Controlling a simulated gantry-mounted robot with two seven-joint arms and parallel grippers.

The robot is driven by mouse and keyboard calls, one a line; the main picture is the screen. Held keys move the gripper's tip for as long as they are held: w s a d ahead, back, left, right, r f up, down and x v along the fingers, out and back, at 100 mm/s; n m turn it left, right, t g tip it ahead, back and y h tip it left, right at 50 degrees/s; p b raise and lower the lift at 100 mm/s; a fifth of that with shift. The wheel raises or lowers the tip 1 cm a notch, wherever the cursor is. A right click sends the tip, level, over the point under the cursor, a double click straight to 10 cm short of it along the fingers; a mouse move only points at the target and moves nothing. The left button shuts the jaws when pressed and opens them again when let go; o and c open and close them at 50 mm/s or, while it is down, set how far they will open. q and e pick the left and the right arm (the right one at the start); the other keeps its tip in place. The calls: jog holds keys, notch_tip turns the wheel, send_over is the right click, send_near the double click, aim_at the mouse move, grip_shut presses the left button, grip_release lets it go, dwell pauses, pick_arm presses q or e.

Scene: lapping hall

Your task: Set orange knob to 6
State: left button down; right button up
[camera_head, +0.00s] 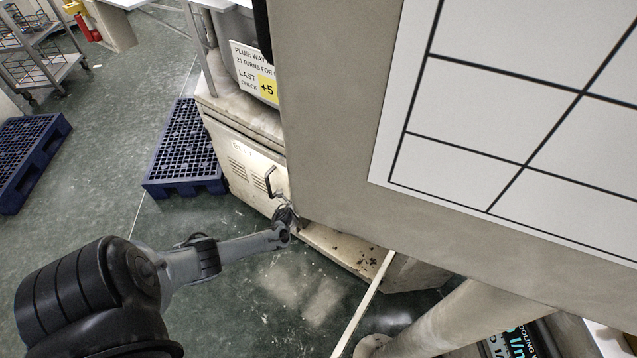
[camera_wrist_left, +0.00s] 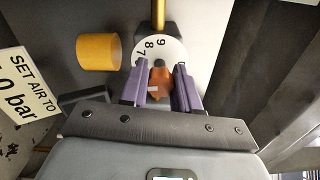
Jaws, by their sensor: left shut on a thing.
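The orange knob (camera_wrist_left: 160,82) is in the left wrist view, in front of a white dial disc (camera_wrist_left: 178,50) with black numbers. The figures 7, 8 and 9 can be read along the disc's upper left rim; the rest of the scale is hidden by the knob and fingers. My left gripper (camera_wrist_left: 160,84) has its purple fingers on both sides of the knob and is shut on it. In the head view the left gripper (camera_head: 287,218) is at the low front of a cream cabinet, and the knob cannot be made out there. My right gripper is in neither view.
A yellow-orange cylinder (camera_wrist_left: 98,51) stands left of the dial. A yellow rod (camera_wrist_left: 158,14) meets a dark block above it. A sign (camera_wrist_left: 18,88) reads "SET AIR TO". A large grey panel (camera_head: 335,150) overhangs at right. Blue pallets (camera_head: 186,150) lie on the floor.

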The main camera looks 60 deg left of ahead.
pick_arm(q)
jog(key=shift+m, duration=0.6)
jog(key=c, duration=0.8)
grip_release()
jog(key=shift+p+v, duration=2.45)
jog(key=shift+v, duration=2.95)
